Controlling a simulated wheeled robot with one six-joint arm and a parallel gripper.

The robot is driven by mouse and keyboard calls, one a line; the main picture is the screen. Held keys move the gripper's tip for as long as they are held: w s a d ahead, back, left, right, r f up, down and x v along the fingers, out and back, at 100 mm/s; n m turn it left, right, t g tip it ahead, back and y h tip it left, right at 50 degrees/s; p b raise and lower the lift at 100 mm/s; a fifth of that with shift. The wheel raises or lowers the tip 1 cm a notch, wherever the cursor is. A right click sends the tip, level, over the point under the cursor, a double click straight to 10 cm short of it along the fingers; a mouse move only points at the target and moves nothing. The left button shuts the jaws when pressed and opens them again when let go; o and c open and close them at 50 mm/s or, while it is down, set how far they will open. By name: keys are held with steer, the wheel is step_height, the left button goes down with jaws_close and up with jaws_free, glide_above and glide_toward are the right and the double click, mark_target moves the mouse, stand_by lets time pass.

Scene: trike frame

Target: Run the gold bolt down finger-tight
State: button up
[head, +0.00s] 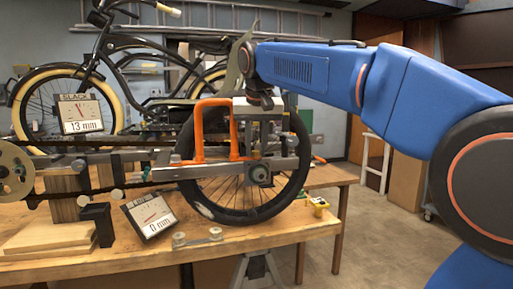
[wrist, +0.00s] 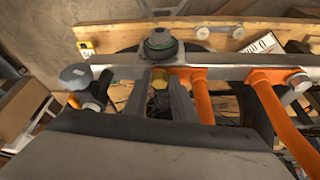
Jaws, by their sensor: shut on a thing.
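The gold bolt (wrist: 159,78) shows in the wrist view between the two grey fingers of my gripper (wrist: 160,92), at the near side of the grey bar (wrist: 220,73). The fingers are shut on it. Only a small part of the bolt shows, and its thread is hidden. In the head view my gripper (head: 262,99) is small and dark above the trike's rear axle, beside the orange frame (head: 233,130). I cannot make out the bolt there.
A dial marked SLACK (head: 81,113) reads 13 mm; another dial (head: 151,214) reads 0 mm. In the wrist view, a silver hex bolt (wrist: 75,74) is left and a dark round nut (wrist: 160,42) lies beyond the fingers.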

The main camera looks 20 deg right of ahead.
steer(key=shift+a+f+m, duration=0.1)
steer(key=shift+f+m, duration=0.1)
steer(key=shift+m, duration=0.1)
steer(key=shift+m+g+h, duration=0.3)
steer(key=shift+m+h, duration=0.1)
steer(key=shift+m, duration=0.4)
steer(key=shift+c, duration=0.4)
steer(key=shift+a+m+h, duration=0.15)
steer(key=shift+m+h, duration=0.15)
steer(key=shift+m, duration=0.5)
steer(key=o, duration=0.6)
steer(key=shift+w, duration=0.1)
steer(key=shift+n, duration=0.8)
steer(key=shift+d+f, duration=0.1)
steer(key=shift+d, duration=0.1)
